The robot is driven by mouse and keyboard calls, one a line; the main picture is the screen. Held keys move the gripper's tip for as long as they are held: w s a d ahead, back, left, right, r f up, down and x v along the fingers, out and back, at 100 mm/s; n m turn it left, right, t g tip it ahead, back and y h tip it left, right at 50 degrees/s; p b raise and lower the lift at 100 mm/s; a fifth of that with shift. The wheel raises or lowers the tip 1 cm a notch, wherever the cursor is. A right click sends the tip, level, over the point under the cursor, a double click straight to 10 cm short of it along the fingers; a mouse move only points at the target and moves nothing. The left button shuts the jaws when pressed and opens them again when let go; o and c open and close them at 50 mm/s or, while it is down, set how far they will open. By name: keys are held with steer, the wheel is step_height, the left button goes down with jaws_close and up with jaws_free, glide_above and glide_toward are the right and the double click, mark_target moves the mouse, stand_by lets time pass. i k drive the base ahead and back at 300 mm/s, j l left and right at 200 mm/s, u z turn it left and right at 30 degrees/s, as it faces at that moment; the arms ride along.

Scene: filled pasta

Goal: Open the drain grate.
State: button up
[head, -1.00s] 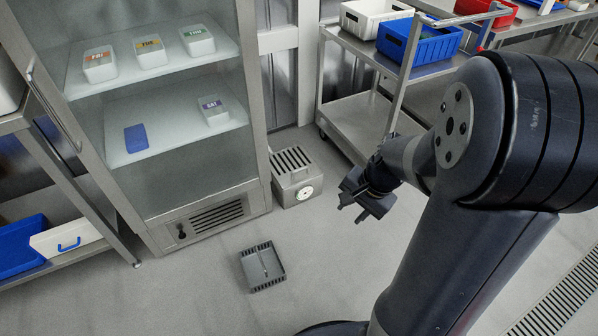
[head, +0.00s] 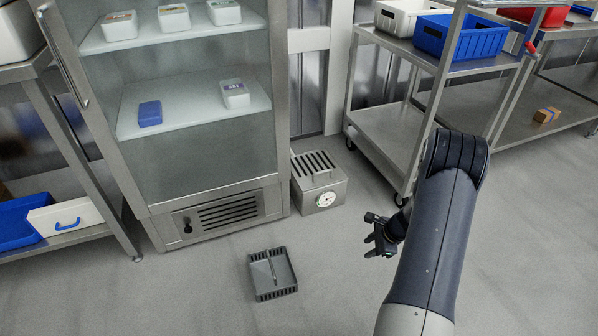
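A low metal box (head: 328,196) stands on the floor beside the fridge's right corner. Its top is a dark slotted grate (head: 316,166), lying flat and closed over the box, with what looks like a bar across it. A round white dial (head: 325,200) is on the box's front. A grey open-topped basket (head: 272,275) with slotted sides and a thin upright handle sits on the floor in front of the fridge. My gripper (head: 374,236) is in the air right of the box and basket, touching neither. Its fingers are apart, with nothing between them.
The glass-front fridge (head: 190,170) holds white tubs and a blue item. A steel cart (head: 385,125) with white and blue bins stands behind my gripper. A shelf with a blue bin (head: 18,222) is at left. Floor between basket and cart is clear.

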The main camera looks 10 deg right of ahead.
mark_target(316, 169)
steer(key=i+l+u, duration=0.6)
steer(key=l, duration=0.15)
steer(key=i+l+u, duration=0.25)
steer(key=l, duration=0.2)
steer(key=i+l, duration=0.15)
steer(key=l, duration=0.25)
steer(key=i+l, duration=0.15)
steer(key=l, duration=0.2)
